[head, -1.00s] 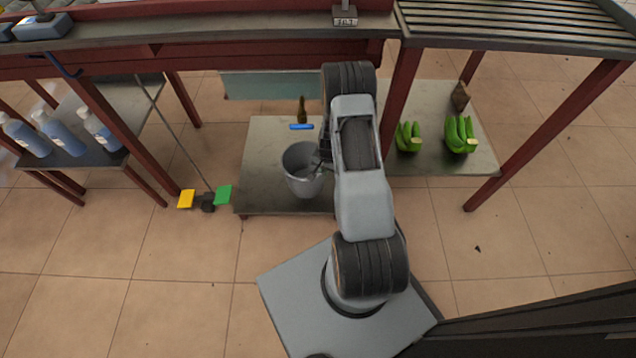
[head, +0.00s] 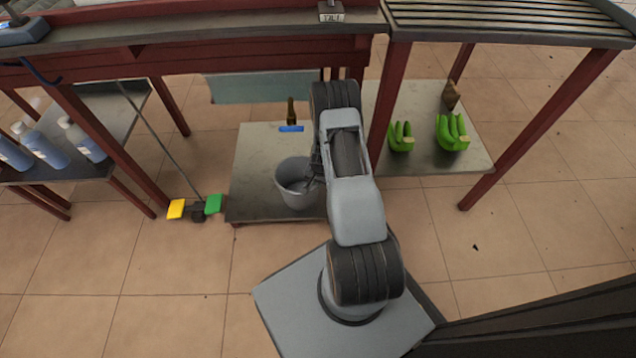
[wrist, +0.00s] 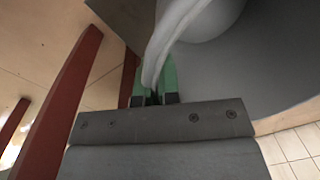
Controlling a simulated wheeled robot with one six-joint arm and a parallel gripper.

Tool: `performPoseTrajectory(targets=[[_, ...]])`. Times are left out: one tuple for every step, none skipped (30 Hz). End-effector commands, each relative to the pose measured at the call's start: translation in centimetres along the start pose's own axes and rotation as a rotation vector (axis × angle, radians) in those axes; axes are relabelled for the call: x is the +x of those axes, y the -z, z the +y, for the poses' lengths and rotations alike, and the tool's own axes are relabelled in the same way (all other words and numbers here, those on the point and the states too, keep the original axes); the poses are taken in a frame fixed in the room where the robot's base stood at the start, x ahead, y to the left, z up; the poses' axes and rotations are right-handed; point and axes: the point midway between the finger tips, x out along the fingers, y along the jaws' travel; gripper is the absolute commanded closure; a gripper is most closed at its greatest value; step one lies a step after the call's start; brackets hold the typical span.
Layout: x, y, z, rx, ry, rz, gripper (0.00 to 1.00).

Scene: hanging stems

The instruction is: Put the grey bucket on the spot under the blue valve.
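The grey bucket (head: 296,188) is upright over the front part of a low grey platform (head: 250,165); I cannot tell whether it touches it. My gripper (wrist: 153,88) has its green fingers on either side of the bucket's rim (wrist: 165,40), shut on it. In the head view the gripper (head: 314,178) is at the bucket's right side, partly hidden by my arm. The blue valve (head: 291,129), on a brown upright fitting (head: 291,110), is behind the bucket. The bucket is in front of the valve, not under it. I cannot make out a marked spot.
Green bananas (head: 452,133) lie on a low shelf at the right. Bottles (head: 85,142) stand at the left. Yellow and green pedals (head: 197,210) are on the floor left of the platform.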

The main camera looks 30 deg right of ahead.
Motion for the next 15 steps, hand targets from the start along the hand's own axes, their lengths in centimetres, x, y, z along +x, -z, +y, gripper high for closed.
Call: performPoseTrajectory(targets=[[0.31,0.02,0.00,0.000,0.000,0.001,1.00],[0.17,0.00,0.00,0.000,0.000,0.000,0.93],[0.14,-0.01,0.00,0.000,0.000,0.000,0.89],[0.14,-0.01,0.00,0.000,0.000,0.000,0.87],[0.14,-0.01,0.00,0.000,0.000,0.000,0.84],[0.14,-0.02,0.01,0.000,0.000,0.000,0.80],[0.14,-0.01,0.00,0.000,0.000,0.000,0.77],[0.14,-0.01,0.00,0.000,0.000,0.000,0.74],[0.14,-0.01,0.00,0.000,0.000,0.000,0.71],[0.14,-0.01,0.00,0.000,0.000,0.000,0.71],[0.14,-0.02,0.00,0.000,0.000,0.000,0.71],[0.13,-0.01,0.01,0.000,0.000,0.000,0.71],[0.13,-0.01,0.01,0.000,0.000,0.000,0.71],[0.13,-0.01,0.00,0.000,0.000,0.000,0.71],[0.11,-0.01,0.00,0.000,0.000,0.000,0.71]])
